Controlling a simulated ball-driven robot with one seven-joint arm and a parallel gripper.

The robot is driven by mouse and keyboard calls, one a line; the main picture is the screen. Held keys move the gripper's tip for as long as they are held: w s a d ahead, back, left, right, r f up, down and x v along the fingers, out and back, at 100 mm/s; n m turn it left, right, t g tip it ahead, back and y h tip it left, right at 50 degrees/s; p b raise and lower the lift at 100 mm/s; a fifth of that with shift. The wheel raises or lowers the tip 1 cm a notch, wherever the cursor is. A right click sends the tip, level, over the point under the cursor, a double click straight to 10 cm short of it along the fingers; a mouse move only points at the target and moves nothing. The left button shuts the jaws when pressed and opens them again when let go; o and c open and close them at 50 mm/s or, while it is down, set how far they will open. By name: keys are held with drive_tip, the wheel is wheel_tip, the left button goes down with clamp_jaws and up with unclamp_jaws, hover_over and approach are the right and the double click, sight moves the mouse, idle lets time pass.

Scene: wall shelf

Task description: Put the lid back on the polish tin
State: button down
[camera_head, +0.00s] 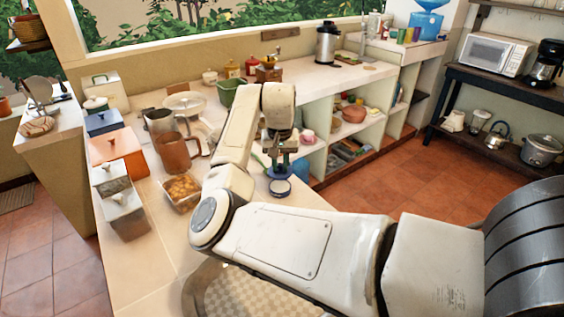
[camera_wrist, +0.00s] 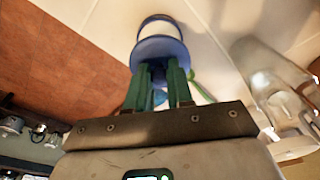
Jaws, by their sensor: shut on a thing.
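My gripper (camera_head: 282,160) has dark green fingers and points down over the counter, left of its front edge. In the wrist view the gripper (camera_wrist: 158,88) is shut on a blue round lid (camera_wrist: 158,50), with a small blue part between the fingers. The polish tin (camera_head: 280,188), round with a blue rim and a pale inside, stands on the counter just below the lid in the head view. The tin (camera_wrist: 161,24) shows beyond the lid in the wrist view. Lid and tin look close; whether they touch I cannot tell.
A brown mug (camera_head: 175,152), a glass dish of brown bits (camera_head: 182,190) and several boxes stand to the left. A green basin (camera_head: 232,90) is behind. A long green thing (camera_wrist: 201,88) lies near the fingers. Open shelves (camera_head: 350,125) lie to the right.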

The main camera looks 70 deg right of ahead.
sight(280, 172)
wheel_tip(280, 172, down, 3)
drive_tip(key=b, duration=0.3)
drive_tip(key=shift+f, duration=1.05)
drive_tip(key=shift+a+r+p, duration=0.1)
drive_tip(key=shift+p, duration=0.75)
idle(0.4)
drive_tip(key=shift+f+p, duration=0.25)
drive_tip(key=shift+p, duration=0.45)
idle(1.5)
drive_tip(key=shift+c, duration=2.2)
unclamp_jaws()
drive_tip(key=shift+r, duration=0.15)
drive_tip(key=shift+r+p, duration=3.4)
drive_tip(key=shift+p, duration=0.1)
